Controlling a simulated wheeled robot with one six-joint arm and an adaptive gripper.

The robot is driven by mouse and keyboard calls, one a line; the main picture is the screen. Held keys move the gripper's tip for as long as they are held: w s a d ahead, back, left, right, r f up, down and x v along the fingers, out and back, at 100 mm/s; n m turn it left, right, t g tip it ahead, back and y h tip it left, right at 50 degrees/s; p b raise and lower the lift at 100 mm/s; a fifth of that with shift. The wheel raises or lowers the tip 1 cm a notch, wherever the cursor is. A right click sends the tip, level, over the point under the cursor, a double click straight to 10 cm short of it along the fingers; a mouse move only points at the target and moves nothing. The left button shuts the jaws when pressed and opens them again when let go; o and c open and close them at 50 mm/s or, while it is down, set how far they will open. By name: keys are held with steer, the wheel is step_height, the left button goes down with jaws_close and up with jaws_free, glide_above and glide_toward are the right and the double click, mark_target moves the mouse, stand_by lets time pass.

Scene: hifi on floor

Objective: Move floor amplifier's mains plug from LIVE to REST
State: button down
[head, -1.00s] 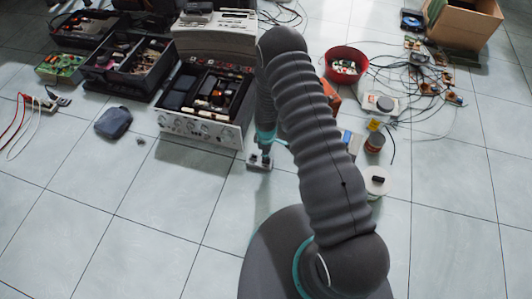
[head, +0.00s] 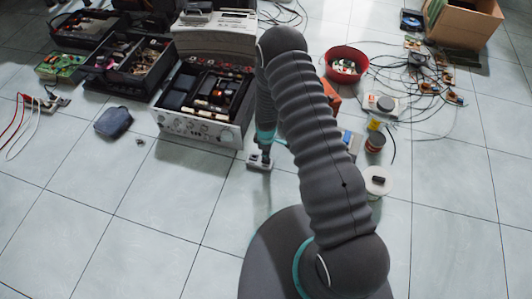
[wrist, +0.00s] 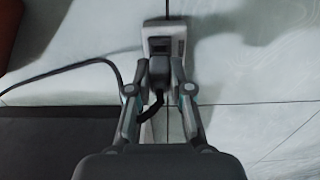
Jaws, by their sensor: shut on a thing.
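My gripper (wrist: 160,72) is shut on a dark mains plug (wrist: 160,70), with one finger on each side of it. The plug is at the near part of a pale socket block (wrist: 153,30) on the floor; I cannot tell if it is fully seated. A dark cable (wrist: 75,67) runs off to the left. No LIVE or REST label is readable. In the head view my gripper (head: 261,156) points down at the socket block (head: 260,165), just right of the silver amplifier (head: 196,128). My arm hides part of the area behind.
A dark pouch (head: 113,122) lies left of the amplifier. Loose cables and small boards spread beyond. The front left floor is clear.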

steer(key=shift+f+b, duration=0.8)
steer(key=shift+f, duration=0.15)
stand_by(0.9)
stand_by(0.3)
steer(key=c, duration=1)
jaws_free()
steer(key=shift+r, duration=0.1)
step_height(320, 180, up, 12)
steer(key=shift+f, duration=0.1)
steer(key=shift+r+p, duration=1.35)
steer(key=shift+r, duration=1.2)
